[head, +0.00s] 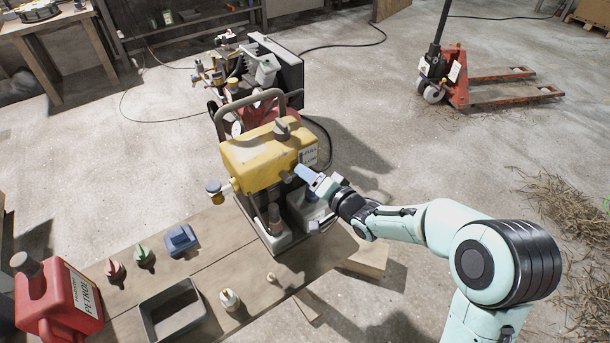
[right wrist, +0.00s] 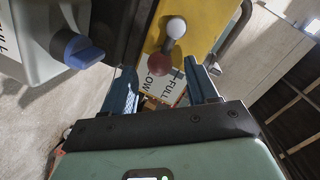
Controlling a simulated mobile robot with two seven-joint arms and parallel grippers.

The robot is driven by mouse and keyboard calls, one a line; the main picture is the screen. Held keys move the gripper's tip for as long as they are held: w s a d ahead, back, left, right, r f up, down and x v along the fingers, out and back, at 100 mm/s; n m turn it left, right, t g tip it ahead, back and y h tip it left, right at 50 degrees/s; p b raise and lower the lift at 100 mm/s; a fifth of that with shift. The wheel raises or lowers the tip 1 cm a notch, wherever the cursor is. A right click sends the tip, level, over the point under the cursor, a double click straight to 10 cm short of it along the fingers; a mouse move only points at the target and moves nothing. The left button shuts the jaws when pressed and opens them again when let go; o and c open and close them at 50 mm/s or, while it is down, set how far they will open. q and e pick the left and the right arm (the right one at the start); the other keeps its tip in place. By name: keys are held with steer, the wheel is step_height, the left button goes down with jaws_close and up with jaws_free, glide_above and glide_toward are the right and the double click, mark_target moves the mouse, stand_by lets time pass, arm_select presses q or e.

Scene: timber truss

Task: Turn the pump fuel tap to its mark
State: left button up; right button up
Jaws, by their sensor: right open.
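The pump (head: 262,160) stands on the wooden bench, with a yellow tank on top, a grey tube frame and a pale label. My right gripper (head: 306,174) is at the right side of the pump, just below the tank. In the right wrist view the gripper (right wrist: 158,80) is open. A dark red knob and a pale ball (right wrist: 176,27) show in front of the yellow tank, between or just beyond the fingertips; contact cannot be told. A blue knob (right wrist: 82,50) sits on a grey body at the left. Which of these is the fuel tap, and its mark, I cannot tell. My left gripper is out of view.
A red petrol can (head: 62,300), a grey open tray (head: 173,312), a blue block (head: 180,240) and small red and green pieces are on the bench. A compressor-like machine (head: 275,65) stands behind the pump. A red pallet truck (head: 480,80) is at back right; floor between is clear.

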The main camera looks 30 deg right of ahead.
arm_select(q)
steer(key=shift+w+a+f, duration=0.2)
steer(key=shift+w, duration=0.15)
arm_select(e)
steer(key=shift+x, duration=1.25)
